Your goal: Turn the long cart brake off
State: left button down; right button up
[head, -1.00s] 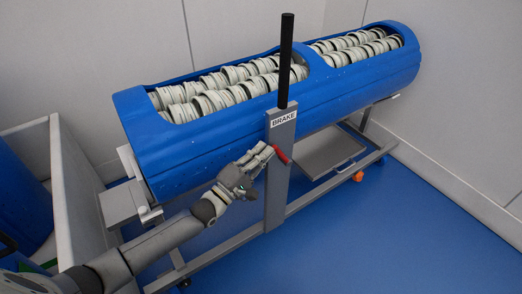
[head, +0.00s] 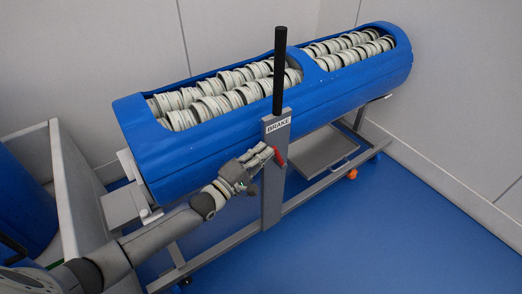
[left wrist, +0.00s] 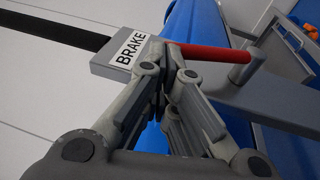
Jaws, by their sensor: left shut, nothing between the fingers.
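The long cart (head: 262,225) carries a blue tub (head: 210,148) filled with pale ringed parts. Its grey post has a BRAKE label (head: 278,126), also large in the left wrist view (left wrist: 130,48). A short red brake handle (head: 281,158) sticks out below the label and slants down. In the left wrist view the red handle (left wrist: 212,53) runs right from the fingertips to a grey pivot end. My left gripper (head: 268,152) is shut and empty, its tips at or against the handle's near end; contact is unclear. My right gripper is not in view.
A black upright bar (head: 280,70) rises from the post. A grey-walled bin (head: 62,180) with a blue tub stands at the left. Walls close off the back and right. Blue floor (head: 400,240) is clear at the front right.

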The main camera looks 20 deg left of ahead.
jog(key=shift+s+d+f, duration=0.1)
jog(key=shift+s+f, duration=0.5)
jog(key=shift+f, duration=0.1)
